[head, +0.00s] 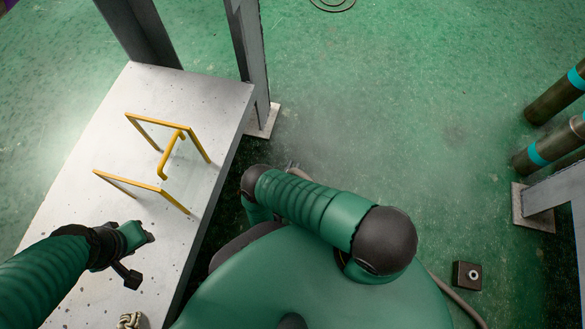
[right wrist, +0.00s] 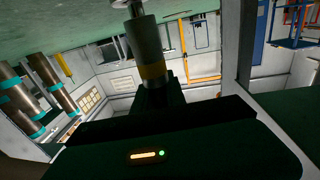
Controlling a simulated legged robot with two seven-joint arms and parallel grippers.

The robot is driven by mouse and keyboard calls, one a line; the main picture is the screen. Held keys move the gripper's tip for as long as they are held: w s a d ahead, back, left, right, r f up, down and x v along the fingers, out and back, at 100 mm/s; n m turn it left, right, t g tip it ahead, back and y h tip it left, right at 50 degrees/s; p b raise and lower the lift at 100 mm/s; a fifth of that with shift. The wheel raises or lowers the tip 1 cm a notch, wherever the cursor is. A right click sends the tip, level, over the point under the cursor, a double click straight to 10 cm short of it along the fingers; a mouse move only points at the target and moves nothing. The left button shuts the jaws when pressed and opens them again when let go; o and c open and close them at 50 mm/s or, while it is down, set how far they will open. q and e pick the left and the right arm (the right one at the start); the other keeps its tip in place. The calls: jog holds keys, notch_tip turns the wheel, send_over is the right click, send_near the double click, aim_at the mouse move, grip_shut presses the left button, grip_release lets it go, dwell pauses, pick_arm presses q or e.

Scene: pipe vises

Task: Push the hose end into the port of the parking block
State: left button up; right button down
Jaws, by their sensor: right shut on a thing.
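In the right wrist view, my right gripper (right wrist: 158,92) is shut on the hose end (right wrist: 146,42), a grey cylinder with a yellow-orange band near the jaws and a narrower metal part at the top edge. In the head view my right arm is folded, and its gripper is mostly hidden behind the arm. A small dark block with a round light port (head: 467,275), apparently the parking block, sits on the floor at the lower right. A grey hose (head: 458,301) runs beside it. My left gripper (head: 130,275) is over the pale bench; its jaws are unclear.
The pale bench (head: 190,90) on the left carries a yellow bar frame (head: 166,160) and a knotted rope (head: 129,320). Grey posts (head: 245,50) rise behind it. Dark pipes with cyan bands (head: 552,142) stand at the right. Green floor in the middle is clear.

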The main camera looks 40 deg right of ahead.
jog(key=shift+s+f+b, duration=0.15)
jog(key=shift+f+b, duration=0.35)
jog(key=shift+f, duration=0.25)
jog(key=c, duration=1.3)
grip_release()
jog(key=w+a+r+n+t+y+p, duration=0.1)
jog(key=w+r+n+t+y+p, duration=0.1)
jog(key=r, duration=0.8)
jog(key=w+a+r+n+t+y+p, duration=0.2)
jog(key=w+r+y+p, duration=0.3)
jog(key=r, duration=0.6)
jog(key=w+a+r+n+t+y+p, duration=0.1)
jog(key=w+r+n+t+y+p, duration=0.2)
jog(key=w+r, duration=0.3)
jog(key=shift+a+r+n+p, duration=0.1)
jog(key=shift+r+n+p, duration=0.25)
jog(key=shift+r, duration=0.9)
jog(key=shift+a+r+n+p, duration=0.1)
jog(key=shift+r+n+p, duration=0.2)
jog(key=shift+r, duration=0.95)
